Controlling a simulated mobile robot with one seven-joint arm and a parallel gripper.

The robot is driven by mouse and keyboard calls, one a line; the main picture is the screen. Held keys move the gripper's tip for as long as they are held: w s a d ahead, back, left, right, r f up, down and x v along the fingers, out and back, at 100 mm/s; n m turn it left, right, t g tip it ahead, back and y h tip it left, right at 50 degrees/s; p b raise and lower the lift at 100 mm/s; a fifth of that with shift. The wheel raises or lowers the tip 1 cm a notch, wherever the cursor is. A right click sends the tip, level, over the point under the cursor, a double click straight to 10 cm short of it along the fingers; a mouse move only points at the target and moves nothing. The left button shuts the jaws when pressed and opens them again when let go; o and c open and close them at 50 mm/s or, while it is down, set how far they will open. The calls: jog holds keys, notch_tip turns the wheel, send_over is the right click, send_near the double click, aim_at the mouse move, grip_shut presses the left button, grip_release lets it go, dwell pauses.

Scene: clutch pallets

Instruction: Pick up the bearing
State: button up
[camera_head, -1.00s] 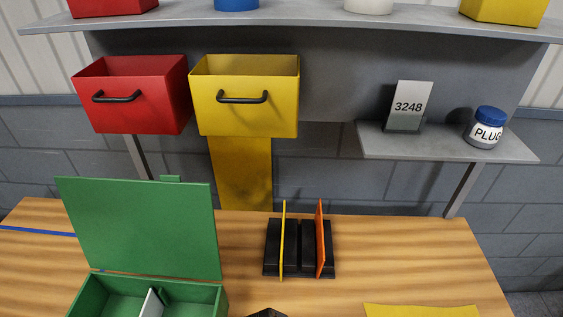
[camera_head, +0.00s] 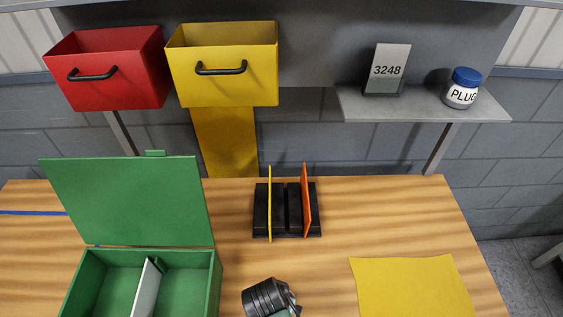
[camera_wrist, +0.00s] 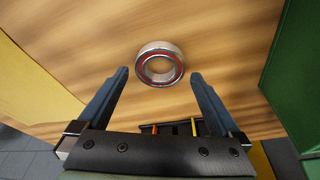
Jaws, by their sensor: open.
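The bearing (camera_wrist: 160,64) is a silver ring with a red inner band, lying on the wooden table. In the wrist view it sits just beyond and between the fingertips of my gripper (camera_wrist: 160,84). The two fingers are apart, with nothing between them but table showing. In the head view the dark end of my arm shows at the bottom edge. The bearing cannot be made out in the head view.
A green box (camera_head: 218,290) with its lid raised stands at the left. A yellow sheet (camera_head: 412,287) lies at the right. A black holder (camera_head: 292,205) with a yellow and an orange plate stands behind. Red (camera_head: 115,75) and yellow (camera_head: 225,72) bins hang above.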

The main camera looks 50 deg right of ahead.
jog(key=shift+x, duration=1.25)
jog(key=shift+c, duration=0.2)
jog(key=c, duration=1.2)
jog(key=shift+c, duration=0.9)
jog(key=shift+r, duration=0.15)
